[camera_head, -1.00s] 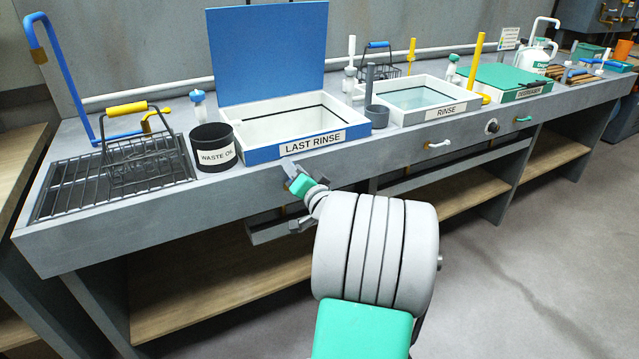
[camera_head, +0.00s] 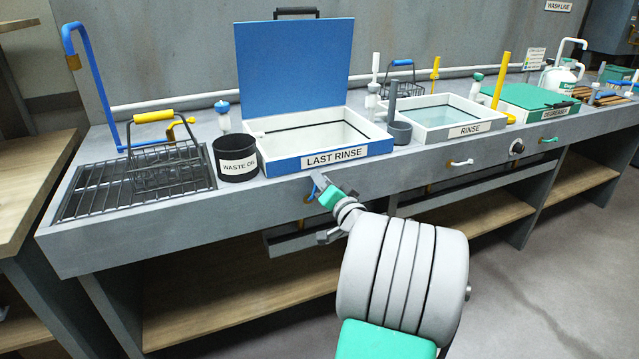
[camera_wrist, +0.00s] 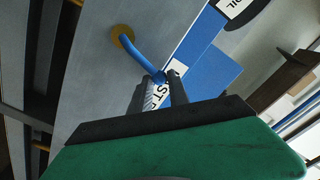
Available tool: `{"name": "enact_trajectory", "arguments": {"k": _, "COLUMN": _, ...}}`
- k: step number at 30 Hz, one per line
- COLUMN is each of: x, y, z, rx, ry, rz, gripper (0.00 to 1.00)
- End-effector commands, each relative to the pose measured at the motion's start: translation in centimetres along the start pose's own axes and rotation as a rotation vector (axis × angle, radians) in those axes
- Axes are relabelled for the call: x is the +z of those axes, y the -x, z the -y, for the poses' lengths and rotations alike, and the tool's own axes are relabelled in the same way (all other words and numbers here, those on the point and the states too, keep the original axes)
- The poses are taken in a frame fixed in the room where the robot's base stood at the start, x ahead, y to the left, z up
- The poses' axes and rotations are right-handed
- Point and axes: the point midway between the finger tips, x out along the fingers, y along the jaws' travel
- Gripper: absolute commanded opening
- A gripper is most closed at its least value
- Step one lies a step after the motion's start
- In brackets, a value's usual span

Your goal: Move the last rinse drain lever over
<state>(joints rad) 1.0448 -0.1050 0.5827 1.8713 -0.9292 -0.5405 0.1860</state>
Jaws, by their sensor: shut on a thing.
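The last rinse drain lever is a bent blue handle on a round brass base, on the front face of the bench below the basin labelled LAST RINSE (camera_head: 280,165). In the wrist view the blue lever (camera_wrist: 135,54) runs from its brass base (camera_wrist: 122,36) to between my fingertips. My gripper (camera_wrist: 160,84) is shut on its free end. In the head view my gripper (camera_head: 318,182) is at the bench front, just under the basin's label; only a little of the lever (camera_head: 314,190) shows beside it.
The basin's blue lid (camera_head: 295,65) stands open. A black waste oil can (camera_head: 237,158) and a rack with a wire basket (camera_head: 165,165) are to the left. The rinse basin (camera_head: 432,132) and its white lever (camera_head: 461,163) are to the right. Open floor lies at right.

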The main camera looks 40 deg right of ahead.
Motion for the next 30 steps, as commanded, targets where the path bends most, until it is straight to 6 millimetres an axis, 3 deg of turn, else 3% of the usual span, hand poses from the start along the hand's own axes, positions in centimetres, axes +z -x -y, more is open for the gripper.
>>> {"name": "enact_trajectory", "arguments": {"k": 1, "x": 0.7, "y": 0.1, "z": -0.7, "rx": 0.012, "ry": -0.006, "rz": 0.01, "gripper": 0.0}}
{"name": "enact_trajectory", "arguments": {"k": 10, "x": 0.3, "y": 0.1, "z": -2.6, "rx": 0.013, "ry": -0.008, "rz": 0.012, "gripper": 0.0}}
{"name": "enact_trajectory", "arguments": {"k": 22, "x": 0.0, "y": 0.0, "z": -2.6, "rx": 0.008, "ry": -0.006, "rz": 0.013, "gripper": 0.0}}
{"name": "enact_trajectory", "arguments": {"k": 30, "x": 0.0, "y": 0.0, "z": -4.4, "rx": 0.008, "ry": -0.005, "rz": 0.009, "gripper": 0.0}}
